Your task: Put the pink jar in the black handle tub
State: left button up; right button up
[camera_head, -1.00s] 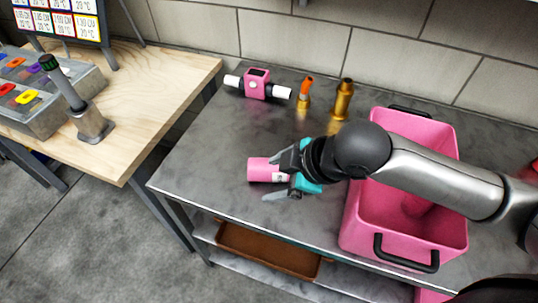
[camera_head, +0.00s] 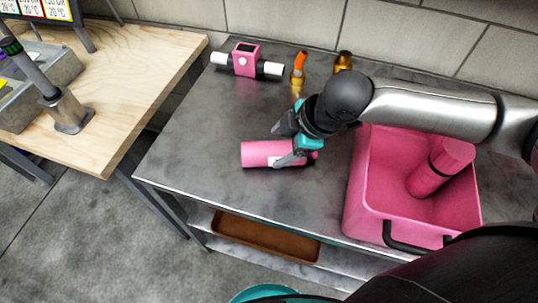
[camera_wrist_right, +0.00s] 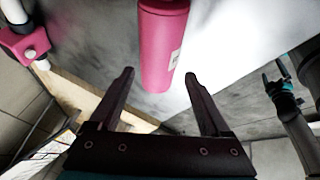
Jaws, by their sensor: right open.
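A pink jar (camera_head: 257,153) with a pale label lies on its side on the grey table. It also shows ahead of the fingers in the right wrist view (camera_wrist_right: 163,45). My right gripper (camera_head: 278,147) is open at the jar's right part, one finger overlapping the jar in the head view. The pink tub with black handles (camera_head: 362,190) stands to the right. Another pink jar (camera_head: 428,180) leans inside it. A dark and teal gripper, apparently my left (camera_wrist_right: 283,88), shows at the wrist view's right; its jaws are unclear.
A pink and white filter part (camera_head: 246,60) and two brass fittings, one orange-topped (camera_head: 299,68), stand along the back by the tiled wall. A brown tray (camera_head: 265,238) is on the lower shelf. A wooden table (camera_head: 130,95) is at left. The grey table's left part is clear.

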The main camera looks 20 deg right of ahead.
aim_at(272, 150)
jog(key=b+x, duration=0.2)
jog(key=x, duration=0.3)
jog(key=shift+w+f, duration=0.2)
jog(key=shift+f, duration=0.15)
jog(key=shift+w+a+f, duration=0.1)
jog(key=shift+f, duration=0.1)
pick_arm(q)
jog(key=shift+w+a+f+t, duration=0.3)
jog(key=shift+w+a+f, duration=0.7)
jog(key=shift+w, duration=0.2)
jog(key=shift+d, duration=0.15)
pick_arm(e)
jog(key=shift+c, duration=1.4)
jog(key=c, duration=0.6)
jog(key=shift+c, duration=1.1)
pick_arm(q)
jog(key=shift+s+d, duration=0.25)
jog(key=shift+s, duration=0.4)
